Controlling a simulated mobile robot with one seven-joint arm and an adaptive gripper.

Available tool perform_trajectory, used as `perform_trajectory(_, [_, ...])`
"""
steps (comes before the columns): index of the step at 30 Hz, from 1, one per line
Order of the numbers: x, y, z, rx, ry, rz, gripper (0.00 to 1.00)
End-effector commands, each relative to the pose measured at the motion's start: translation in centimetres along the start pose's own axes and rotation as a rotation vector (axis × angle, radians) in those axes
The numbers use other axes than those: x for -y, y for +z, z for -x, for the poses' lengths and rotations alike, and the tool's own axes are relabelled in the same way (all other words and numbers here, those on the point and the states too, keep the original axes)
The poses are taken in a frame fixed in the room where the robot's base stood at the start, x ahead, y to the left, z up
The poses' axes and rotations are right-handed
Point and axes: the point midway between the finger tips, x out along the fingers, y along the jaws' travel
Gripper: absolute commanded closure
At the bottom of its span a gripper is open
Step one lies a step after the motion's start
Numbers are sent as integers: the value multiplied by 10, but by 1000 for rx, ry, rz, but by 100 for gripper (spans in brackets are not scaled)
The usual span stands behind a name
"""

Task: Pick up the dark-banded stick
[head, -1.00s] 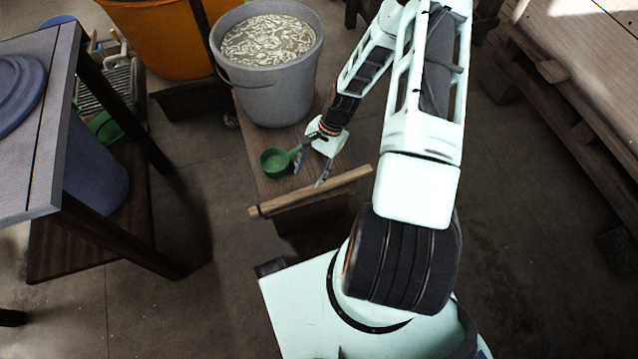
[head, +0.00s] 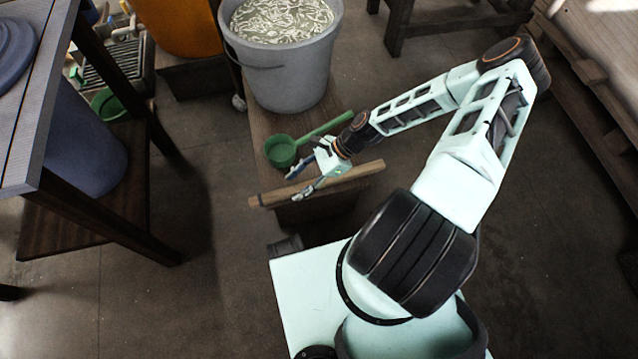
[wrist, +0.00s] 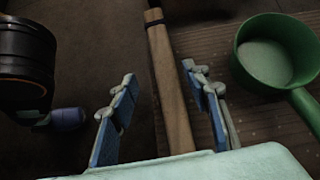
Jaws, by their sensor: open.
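The wooden stick with a dark band near its end (head: 347,175) lies across the front of the low wooden bench, its left end sticking out past the bench. In the wrist view the stick (wrist: 168,75) runs away from me, with the dark band near its far end. My gripper (head: 296,185) is over the stick, left of its middle, with its fingers pointing left. In the wrist view my gripper (wrist: 158,78) is open, with one blue finger on each side of the stick. I cannot tell how far the fingertips are above it.
A green scoop (head: 280,152) lies on the bench (head: 262,122) close behind my gripper. A grey bucket (head: 290,80) of cloudy liquid stands behind it. A dark-legged table (head: 105,225) is at the left, with clear floor between.

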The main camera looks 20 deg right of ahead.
Motion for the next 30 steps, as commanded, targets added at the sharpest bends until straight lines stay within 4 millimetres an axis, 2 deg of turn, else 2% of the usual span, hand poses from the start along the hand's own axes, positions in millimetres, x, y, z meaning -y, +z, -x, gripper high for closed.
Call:
perform_trajectory(9, [6,-1,-45,1,2,2,56])
perform_trajectory(19, [7,0,-51,0,0,0,56])
perform_trajectory(30, [6,0,-51,0,0,1,96])
